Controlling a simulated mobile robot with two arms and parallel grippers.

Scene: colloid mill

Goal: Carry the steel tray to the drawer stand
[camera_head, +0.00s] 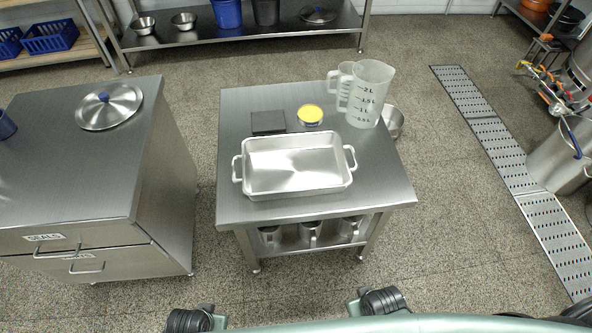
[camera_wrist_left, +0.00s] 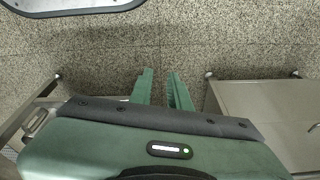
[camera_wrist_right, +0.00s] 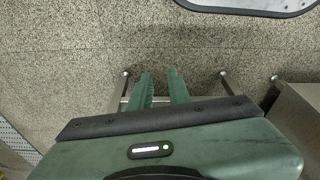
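The steel tray (camera_head: 293,162) is a shallow rectangular pan with a loop handle at each short end. It sits level and looks empty on the front part of the small steel table (camera_head: 390,185). The drawer stand (camera_head: 160,150) is the steel cabinet to the left, with a drawer labelled SEALS; its side also shows in the left wrist view (camera_wrist_left: 275,115). My left gripper (camera_wrist_left: 161,72) and right gripper (camera_wrist_right: 159,73) each have a gap between their fingers, with nothing in it. Both arms are low at the bottom of the head view, apart from the tray.
Behind the tray are a dark square block (camera_head: 268,122), a yellow-topped tin (camera_head: 310,115) and clear measuring jugs (camera_head: 370,95). A steel lid (camera_head: 109,106) lies on the drawer stand's back half; its front top is clear. A floor gap (camera_head: 205,215) separates stand and table.

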